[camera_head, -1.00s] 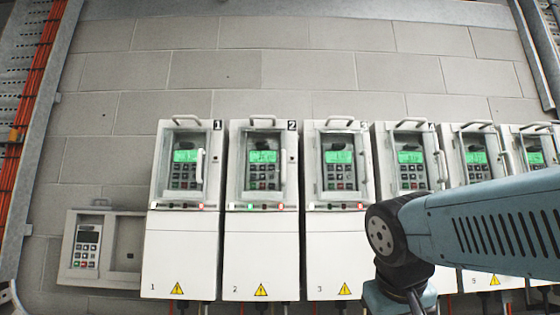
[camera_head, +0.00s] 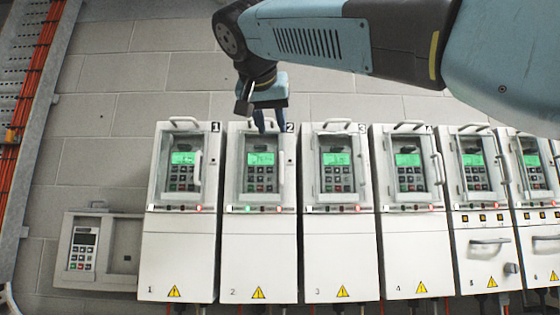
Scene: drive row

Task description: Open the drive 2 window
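The drive 2 cabinet (camera_head: 258,255) is the second white unit from the left in the row. Its window (camera_head: 261,170) is a clear panel in a grey frame over a green display and keypad, and it looks closed. A vertical handle (camera_head: 282,172) is on the window's right side. My gripper (camera_head: 265,128) points down at the top of drive 2, near the number plate and in front of the window's upper edge. The fingers look dark and slightly apart, with nothing visible between them. I cannot tell whether they touch the cabinet.
Drive 1 (camera_head: 181,255) and drive 3 (camera_head: 340,255) stand close on either side, with similar windows and handles. More drives continue right. A small keypad panel (camera_head: 85,249) hangs at far left.

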